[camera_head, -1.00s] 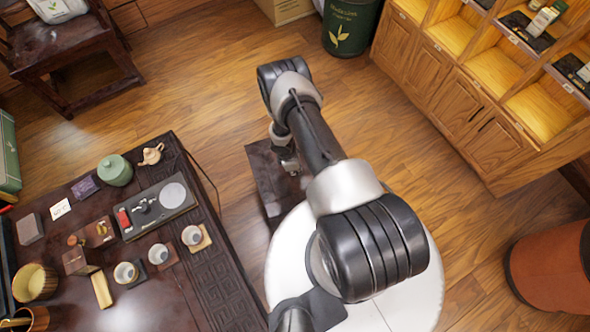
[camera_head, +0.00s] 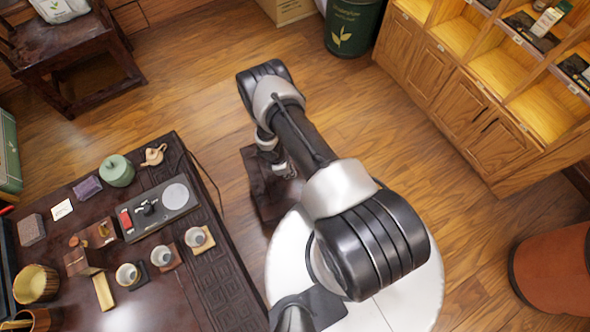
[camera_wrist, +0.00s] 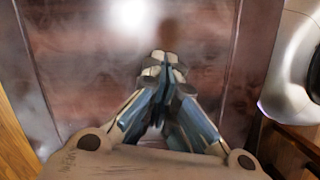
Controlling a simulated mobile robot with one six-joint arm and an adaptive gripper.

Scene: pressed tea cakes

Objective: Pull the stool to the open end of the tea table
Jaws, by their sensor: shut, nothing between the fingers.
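The tea table (camera_head: 222,262) is dark wood and fills the lower left of the head view, with a carved band along its right end. The stool (camera_head: 264,197) is dark reddish-brown wood and stands just right of that end, a narrow strip of floor between them. My arm and white base hide part of it. My gripper (camera_head: 284,170) is over the stool, partly hidden by the arm. In the wrist view my gripper (camera_wrist: 165,58) is shut and empty, its tips against or just above the stool's glossy seat (camera_wrist: 85,75); I cannot tell if they touch.
Cups, a green jar (camera_head: 117,170) and a tea tray (camera_head: 160,208) sit on the table. A dark chair (camera_head: 75,55) stands at upper left, a green bin (camera_head: 351,27) at top, a wooden cabinet (camera_head: 430,60) at right. Floor behind the stool is clear.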

